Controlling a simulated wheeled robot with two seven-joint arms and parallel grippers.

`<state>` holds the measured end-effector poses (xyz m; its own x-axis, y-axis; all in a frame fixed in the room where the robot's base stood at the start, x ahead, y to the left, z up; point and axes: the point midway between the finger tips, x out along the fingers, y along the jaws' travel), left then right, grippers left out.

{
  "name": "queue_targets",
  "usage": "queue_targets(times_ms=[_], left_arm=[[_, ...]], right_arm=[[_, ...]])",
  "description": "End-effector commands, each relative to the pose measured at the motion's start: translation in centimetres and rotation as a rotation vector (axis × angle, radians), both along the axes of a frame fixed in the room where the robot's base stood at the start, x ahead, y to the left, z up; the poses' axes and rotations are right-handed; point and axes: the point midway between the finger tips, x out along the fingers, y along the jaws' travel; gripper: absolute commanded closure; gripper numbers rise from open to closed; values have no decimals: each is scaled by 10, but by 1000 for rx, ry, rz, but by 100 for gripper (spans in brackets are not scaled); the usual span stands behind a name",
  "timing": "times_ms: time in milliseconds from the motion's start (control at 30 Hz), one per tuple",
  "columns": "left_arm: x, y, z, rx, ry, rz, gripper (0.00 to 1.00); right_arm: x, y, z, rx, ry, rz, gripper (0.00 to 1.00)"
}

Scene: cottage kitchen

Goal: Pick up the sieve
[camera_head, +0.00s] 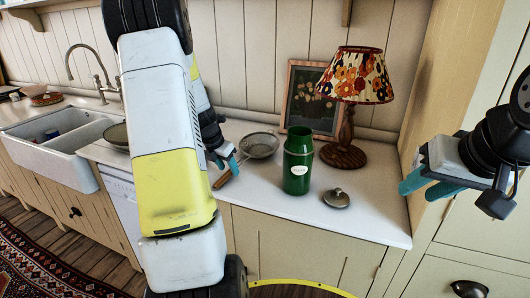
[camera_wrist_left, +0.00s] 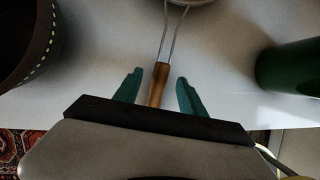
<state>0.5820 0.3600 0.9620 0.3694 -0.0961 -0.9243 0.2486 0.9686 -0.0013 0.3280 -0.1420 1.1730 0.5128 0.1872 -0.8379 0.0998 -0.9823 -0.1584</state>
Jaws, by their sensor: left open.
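The sieve (camera_head: 259,145) lies on the white counter, its mesh bowl toward the wall and its wooden handle pointing to the front edge. In the left wrist view its wooden handle (camera_wrist_left: 159,85) lies between my left fingers, with wire rods running up to the partly cut-off bowl. My left gripper (camera_head: 222,158) is open at the handle; the wrist view shows a gap on both sides (camera_wrist_left: 157,90). My right gripper (camera_head: 428,186) is empty, its fingers apart, off to the right by the tall cabinet.
A green canister (camera_head: 298,165) stands just right of the sieve, with a metal lid (camera_head: 336,197) beside it. A lamp (camera_head: 345,130) and a framed picture (camera_head: 312,98) stand behind. A dark round vessel (camera_wrist_left: 25,40) is left of the handle.

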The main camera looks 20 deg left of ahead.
Motion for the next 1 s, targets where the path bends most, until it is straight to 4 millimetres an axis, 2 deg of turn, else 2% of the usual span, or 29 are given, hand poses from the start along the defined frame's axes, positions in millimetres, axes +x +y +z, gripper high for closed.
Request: queue_targets(times_ms=[200,467,567,733,1000], left_arm=[[6,-2,-14,0,0,-1,52],[7,-2,-15,1,-1,-1,52],[7,-2,-15,1,-1,-1,68],[7,-2,-15,1,-1,-1,100],[7,-2,-14,1,-2,-1,100]], right_arm=[[0,0,0,0,0,0,64],[0,0,0,0,0,0,64],[0,0,0,0,0,0,64],[0,0,0,0,0,0,64],[0,0,0,0,0,0,64]])
